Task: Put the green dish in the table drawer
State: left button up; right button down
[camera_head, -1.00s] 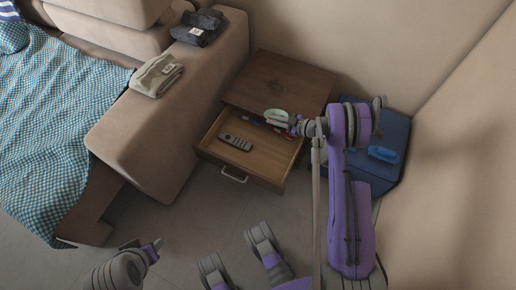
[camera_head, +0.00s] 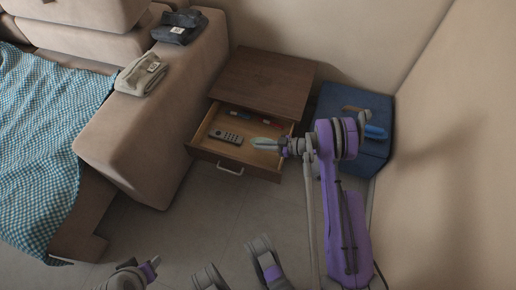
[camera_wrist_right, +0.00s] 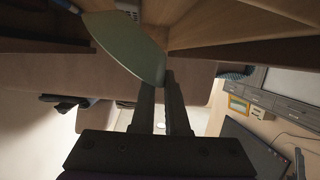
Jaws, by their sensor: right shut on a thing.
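The green dish (camera_head: 265,143) is over the right part of the open table drawer (camera_head: 240,154), low and apparently tilted. I cannot tell whether it touches the drawer floor. My right gripper (camera_head: 284,147) is shut on the dish's edge at the drawer's right side. In the right wrist view the dish (camera_wrist_right: 128,45) extends up and left from the fingertips (camera_wrist_right: 160,80). My left gripper (camera_head: 154,263) is at the bottom of the head view, away from the drawer; its jaws are too small to read.
A dark remote (camera_head: 226,136) lies in the drawer at the left, and small red and blue items (camera_head: 266,121) lie at the back. The wooden table top (camera_head: 262,80) is clear. A sofa arm (camera_head: 150,130) stands left, and a blue box (camera_head: 352,105) stands right.

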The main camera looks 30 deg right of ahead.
jog(key=shift+f+b, duration=0.65)
jog(key=shift+f, duration=2.15)
jog(key=shift+f, duration=0.15)
jog(key=c, duration=0.9)
grip_release()
